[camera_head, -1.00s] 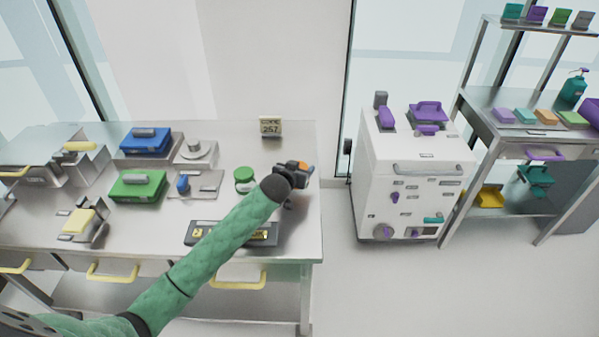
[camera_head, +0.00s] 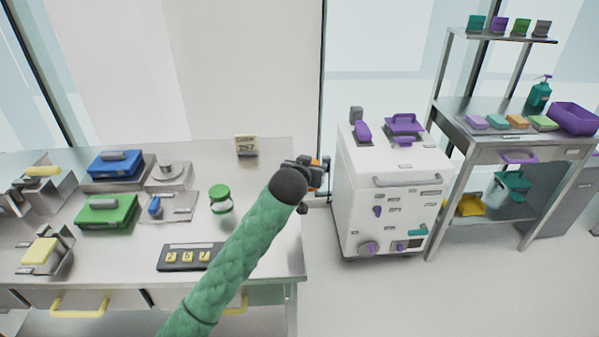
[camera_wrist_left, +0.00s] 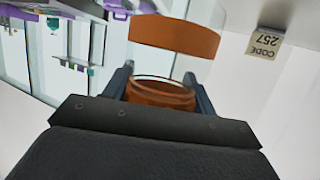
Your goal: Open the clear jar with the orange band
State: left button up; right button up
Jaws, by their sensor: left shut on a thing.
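The clear jar with the orange band (camera_wrist_left: 176,36) shows in the left wrist view, just beyond my left gripper (camera_wrist_left: 160,92). A round orange part (camera_wrist_left: 160,97), apparently its lid, sits between the two dark fingers, which are shut on it. Clear wall shows between this part and the band. I cannot tell whether the lid is still joined to the jar. In the head view my left gripper (camera_head: 308,172) is at the table's right edge, with a bit of orange (camera_head: 326,168) beside it; the rest of the jar is hidden. My right gripper is not in view.
The steel table (camera_head: 275,235) holds a green-lidded jar (camera_head: 221,200), a dark panel with yellow digits (camera_head: 190,257), a code sign (camera_head: 246,146) and several boxes. A white cabinet (camera_head: 385,185) stands to the right, then a steel shelf (camera_head: 475,155). Floor is clear in front.

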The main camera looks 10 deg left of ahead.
pick_arm(q)
jog(key=shift+s+d+r, duration=0.1)
jog(key=shift+d+r, duration=0.1)
jog(key=shift+d, duration=0.1)
jog(key=shift+o, duration=1.2)
jog(key=c, duration=0.5)
jog(key=shift+r, duration=0.15)
jog(key=shift+c, duration=0.2)
jog(key=shift+y, duration=0.3)
jog(key=r, duration=0.1)
jog(key=s+a+r, duration=0.1)
jog(key=r, duration=0.2)
jog(key=shift+s+a+r, duration=0.2)
jog(key=shift+a, duration=0.1)
jog(key=s+a+f+n+y, duration=0.1)
jog(key=s+a+f, duration=0.6)
jog(key=s+f, duration=0.2)
jog(key=shift+s+f, duration=0.4)
jog(key=shift+f, duration=0.5)
